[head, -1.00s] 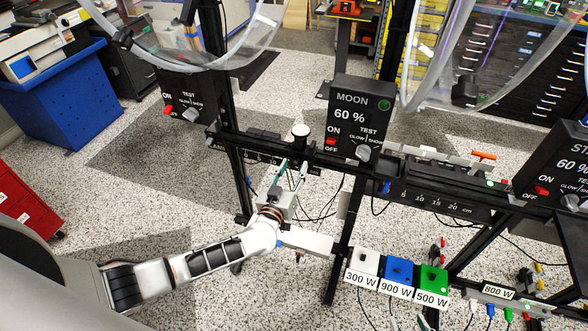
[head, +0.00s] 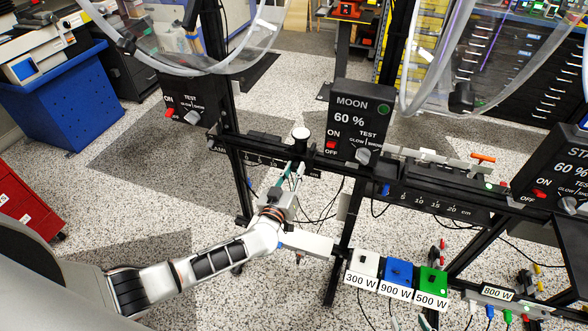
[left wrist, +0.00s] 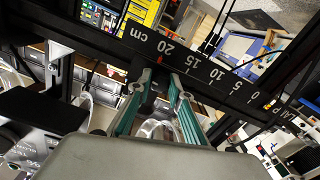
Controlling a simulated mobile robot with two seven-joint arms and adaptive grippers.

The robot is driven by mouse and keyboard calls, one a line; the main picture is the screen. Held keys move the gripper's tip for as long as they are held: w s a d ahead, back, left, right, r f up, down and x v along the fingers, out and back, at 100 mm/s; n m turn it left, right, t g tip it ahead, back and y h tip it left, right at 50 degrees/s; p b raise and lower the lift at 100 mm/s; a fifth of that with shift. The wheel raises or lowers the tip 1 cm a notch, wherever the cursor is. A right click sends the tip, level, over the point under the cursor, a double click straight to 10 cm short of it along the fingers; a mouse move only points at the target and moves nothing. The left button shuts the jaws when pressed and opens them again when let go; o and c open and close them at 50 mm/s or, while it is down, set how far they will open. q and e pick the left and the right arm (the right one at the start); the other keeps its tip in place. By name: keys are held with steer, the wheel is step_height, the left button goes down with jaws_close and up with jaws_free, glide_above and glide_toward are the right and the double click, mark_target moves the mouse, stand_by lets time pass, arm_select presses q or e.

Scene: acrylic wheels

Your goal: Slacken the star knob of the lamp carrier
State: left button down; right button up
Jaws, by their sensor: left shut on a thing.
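My left gripper (head: 296,170) reaches up to the front of the black rail, below a white-topped cylinder (head: 301,132) on the lamp carrier. Its green fingers are closed together on something small at the carrier. In the left wrist view the fingertips (left wrist: 164,78) meet in front of the rail, close to a red mark (left wrist: 158,60) by the 20 cm figure. The star knob itself is hidden between the fingertips, so its shape cannot be made out.
The scale rail (head: 430,207) runs across the frame. The MOON control box (head: 358,118) stands just right of my left gripper. White, blue (head: 398,272) and green power boxes sit lower right. Cables hang below the rail. Clear acrylic wheels (head: 190,62) are above.

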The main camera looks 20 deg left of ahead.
arm_select(q)
steer(key=shift+n+p, duration=0.4)
steer(key=shift+n, duration=0.9)
steer(key=n, duration=0.5)
steer(key=n+b, duration=0.1)
steer(key=n, duration=0.3)
steer(key=shift+n, duration=0.4)
steer(key=shift+n+b, duration=0.45)
steer(key=shift+n, duration=1.55)
steer(key=shift+r, duration=0.1)
steer(key=c, duration=1.8)
jaws_free()
